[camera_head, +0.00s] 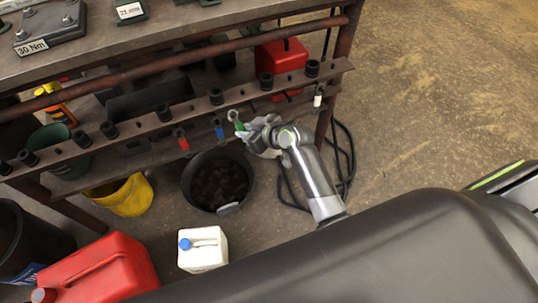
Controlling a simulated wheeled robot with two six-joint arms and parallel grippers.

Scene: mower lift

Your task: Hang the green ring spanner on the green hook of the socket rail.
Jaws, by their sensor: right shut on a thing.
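The green ring spanner (239,125) is in the jaws of my right gripper (250,131). Its grey ring end points up and left, in front of the socket rail (145,122). Whether the ring touches the rail or a hook, I cannot tell. I cannot make out the green hook; the gripper and spanner cover part of the rail there. A red-marked piece (182,139) and a blue-marked piece (219,130) hang on the rail to the left, a white-marked one (318,99) to the right. My left gripper is out of view.
Several black sockets line the rail. Below stand a black bucket (199,198), a yellow bucket (133,198), a white canister (203,255) and a red can (105,270). A black cable lies on the floor at the right. The floor further right is clear.

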